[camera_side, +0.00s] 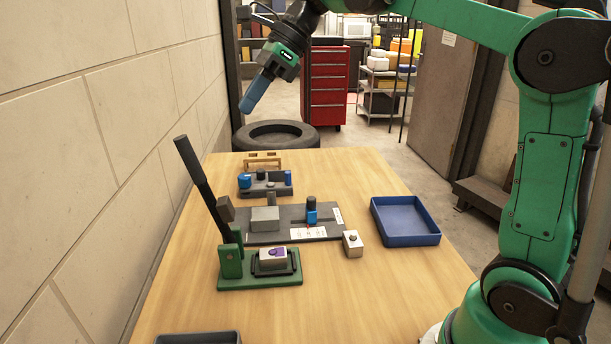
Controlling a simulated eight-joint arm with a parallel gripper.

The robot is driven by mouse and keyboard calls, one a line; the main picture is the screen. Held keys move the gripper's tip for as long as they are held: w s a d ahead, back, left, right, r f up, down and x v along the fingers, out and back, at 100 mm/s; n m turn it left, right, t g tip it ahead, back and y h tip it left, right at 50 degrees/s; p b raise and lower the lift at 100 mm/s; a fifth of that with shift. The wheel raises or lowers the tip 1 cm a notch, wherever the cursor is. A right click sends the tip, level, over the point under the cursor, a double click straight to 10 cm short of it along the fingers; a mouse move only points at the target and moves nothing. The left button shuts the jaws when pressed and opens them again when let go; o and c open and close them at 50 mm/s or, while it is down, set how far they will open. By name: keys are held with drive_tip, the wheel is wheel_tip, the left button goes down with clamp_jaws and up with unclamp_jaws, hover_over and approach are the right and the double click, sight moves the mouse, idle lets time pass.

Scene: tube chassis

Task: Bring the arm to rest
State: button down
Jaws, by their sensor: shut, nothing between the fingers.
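My gripper (255,94) hangs in the air above the back left of the wooden table (350,285). Its blue fingers are shut together with nothing between them, and they point down and to the left. The green wrist (286,53) is tilted. My green arm reaches across the top of the picture from the right. The gripper touches nothing on the table.
A green press with a long black lever (196,180) stands at left. Behind it are a grey fixture plate (265,238) and a blue-topped fixture (265,184). A small metal block (352,243) sits near the blue tray (404,220). A dark tray (197,338) is at front.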

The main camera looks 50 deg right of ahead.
drive_tip(key=v, duration=0.4)
drive_tip(key=s+a+f+n+t+h, duration=0.1)
drive_tip(key=s+f+n+h, duration=0.2)
drive_tip(key=f+n, duration=0.6)
drive_tip(key=s+a+f+n+t+h, duration=0.1)
drive_tip(key=s+f+n, duration=0.6)
drive_tip(key=n, duration=0.8)
wheel_tip(320, 180, down, 2)
drive_tip(key=shift+s+a+f+n+t+h, duration=0.2)
drive_tip(key=shift+a+n+t+h, duration=0.15)
drive_tip(key=shift+t+h, duration=0.6)
